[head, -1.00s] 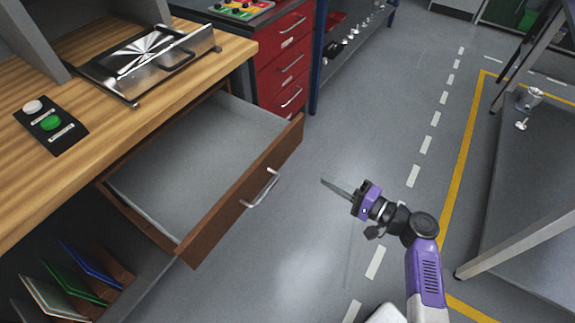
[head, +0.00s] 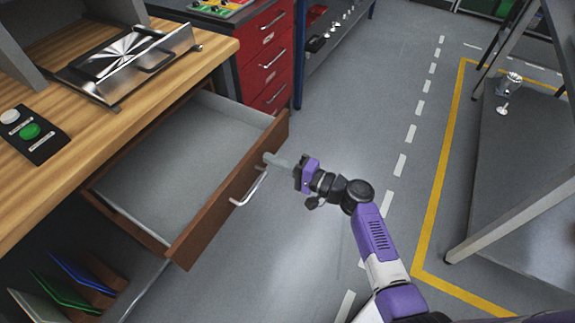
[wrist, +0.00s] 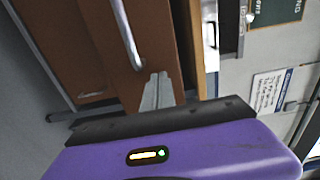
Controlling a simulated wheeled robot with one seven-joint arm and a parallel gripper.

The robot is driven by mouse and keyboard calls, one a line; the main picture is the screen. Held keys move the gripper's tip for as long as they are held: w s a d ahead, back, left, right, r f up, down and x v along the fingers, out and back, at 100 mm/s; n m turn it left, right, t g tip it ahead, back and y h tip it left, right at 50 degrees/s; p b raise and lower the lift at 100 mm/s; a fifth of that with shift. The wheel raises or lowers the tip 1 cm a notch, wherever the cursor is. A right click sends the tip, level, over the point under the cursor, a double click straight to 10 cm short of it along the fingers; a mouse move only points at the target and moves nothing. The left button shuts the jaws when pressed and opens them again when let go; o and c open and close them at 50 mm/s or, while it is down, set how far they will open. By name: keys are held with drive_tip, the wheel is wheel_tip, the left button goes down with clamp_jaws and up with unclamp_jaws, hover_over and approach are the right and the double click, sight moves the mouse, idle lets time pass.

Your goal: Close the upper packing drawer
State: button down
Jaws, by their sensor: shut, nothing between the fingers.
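The upper packing drawer (head: 228,190) is pulled out from under the wooden workbench. Its inside (head: 175,165) looks empty and its brown front faces right. A silver bar handle (head: 250,187) is on that front; the handle also shows in the wrist view (wrist: 127,35). My gripper (head: 268,159) is shut and empty. Its fingertips are at the drawer front, just beyond the handle's far end. In the wrist view the fingers (wrist: 157,90) point at the brown front, beside the handle. I cannot tell whether they touch it.
The workbench top (head: 120,130) holds a metal fixture (head: 130,65) and a two-button box (head: 30,132). A red drawer cabinet (head: 265,60) stands behind the open drawer. Coloured panels (head: 72,272) stand below. Clear floor lies to the right, before a grey table (head: 520,190).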

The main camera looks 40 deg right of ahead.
drive_tip(key=shift+w+a, duration=0.2)
drive_tip(key=shift+w, duration=0.35)
drive_tip(key=shift+w, duration=0.1)
drive_tip(key=shift+w+a, duration=0.1)
drive_tip(key=shift+w, duration=0.1)
drive_tip(key=b, duration=1.6)
hover_over(197, 140)
drive_tip(key=s, duration=0.1)
drive_tip(key=shift+s+d+f, duration=0.15)
drive_tip(key=shift+d+f, duration=0.05)
drive_tip(key=shift+d, duration=0.15)
drive_tip(key=shift+w+a+r+b, duration=0.1)
drive_tip(key=shift+w+a+b, duration=0.1)
drive_tip(key=shift+w+b, duration=0.4)
drive_tip(key=shift+w+r, duration=0.2)
drive_tip(key=shift+r, duration=0.15)
drive_tip(key=shift+a, duration=0.15)
drive_tip(key=shift+f, duration=0.1)
